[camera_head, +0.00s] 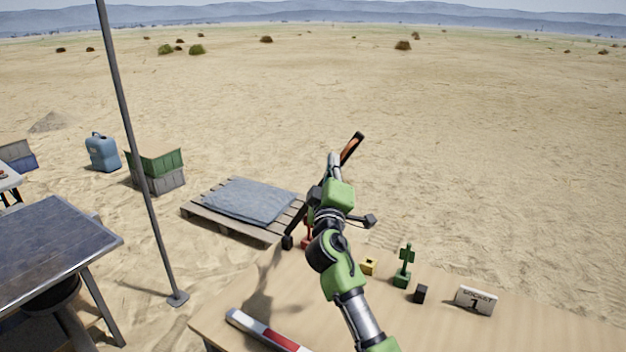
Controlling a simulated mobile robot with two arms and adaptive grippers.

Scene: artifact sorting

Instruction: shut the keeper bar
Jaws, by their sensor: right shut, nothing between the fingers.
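A long dark bar with an orange stretch near its upper end (351,148) stands steeply raised behind my right arm; I take it to be the keeper bar. Its lower part runs down to the left near the table's back edge, and my wrist hides its middle. My right gripper (334,162) is shut and empty, close beside the bar's upper part; whether they touch I cannot tell. My left gripper is not in view.
On the wooden table (220,312) are a red stand (306,236), yellow block (369,266), green post (405,268), black block (420,294), numbered sign (475,300) and red-white stick (262,332). A pallet (232,228) lies beyond; a pole (142,170) stands left.

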